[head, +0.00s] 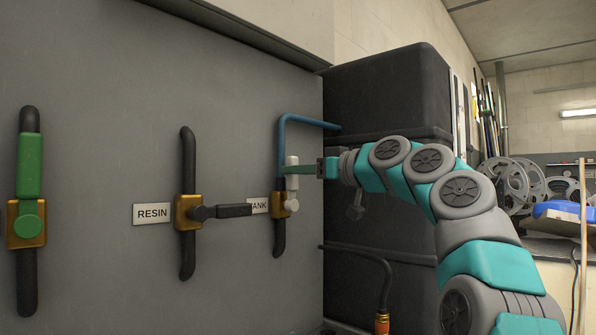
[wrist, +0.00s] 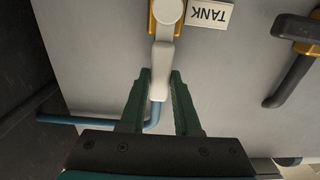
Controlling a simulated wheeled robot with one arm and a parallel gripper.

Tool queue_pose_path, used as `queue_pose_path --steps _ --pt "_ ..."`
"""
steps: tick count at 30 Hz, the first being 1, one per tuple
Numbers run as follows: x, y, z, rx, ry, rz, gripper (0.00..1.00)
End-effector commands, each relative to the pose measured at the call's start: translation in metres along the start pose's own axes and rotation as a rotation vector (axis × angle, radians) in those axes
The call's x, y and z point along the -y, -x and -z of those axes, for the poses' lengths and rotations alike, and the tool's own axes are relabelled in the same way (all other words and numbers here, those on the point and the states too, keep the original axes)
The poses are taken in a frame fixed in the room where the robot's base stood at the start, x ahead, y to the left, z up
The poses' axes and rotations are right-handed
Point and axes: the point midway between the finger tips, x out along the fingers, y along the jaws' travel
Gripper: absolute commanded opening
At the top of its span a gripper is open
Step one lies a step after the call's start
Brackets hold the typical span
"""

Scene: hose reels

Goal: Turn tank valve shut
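The tank valve has a brass body (head: 279,206) on a blue-and-black pipe, and its white handle (head: 292,183) points straight up along the pipe. The TANK label (head: 259,205) sits left of it, partly covered by the resin handle. The wrist view shows the white handle (wrist: 162,62), the brass body (wrist: 153,20) and the label (wrist: 209,14) upside down. My gripper (head: 295,169) reaches in from the right, with its green fingers at the handle's upper part.
The resin valve (head: 188,211) to the left has a black handle pointing right, close to the tank valve. A valve with a green handle (head: 29,165) pointing up is at far left. Dark tanks (head: 385,95) stand right of the grey panel (head: 100,90), behind my arm.

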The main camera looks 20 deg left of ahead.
Motion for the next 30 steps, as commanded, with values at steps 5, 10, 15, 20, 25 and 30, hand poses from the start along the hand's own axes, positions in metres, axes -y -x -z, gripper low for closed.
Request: queue_pose_path --steps 5,10,15,20,25,30 --pt "-0.0001 0.0001 0.0 0.0 0.0 0.0 0.09" --pt "-0.0001 0.0001 0.0 0.0 0.0 0.0 0.0" --pt "-0.0001 0.0002 0.0 0.0 0.0 0.0 0.0" --pt "-0.0001 0.0002 0.0001 0.0 0.0 0.0 0.0" --pt "-0.0001 0.0003 0.0001 0.0 0.0 0.0 0.0" --pt "-0.0002 0.0002 0.0 0.0 0.0 0.0 0.0"
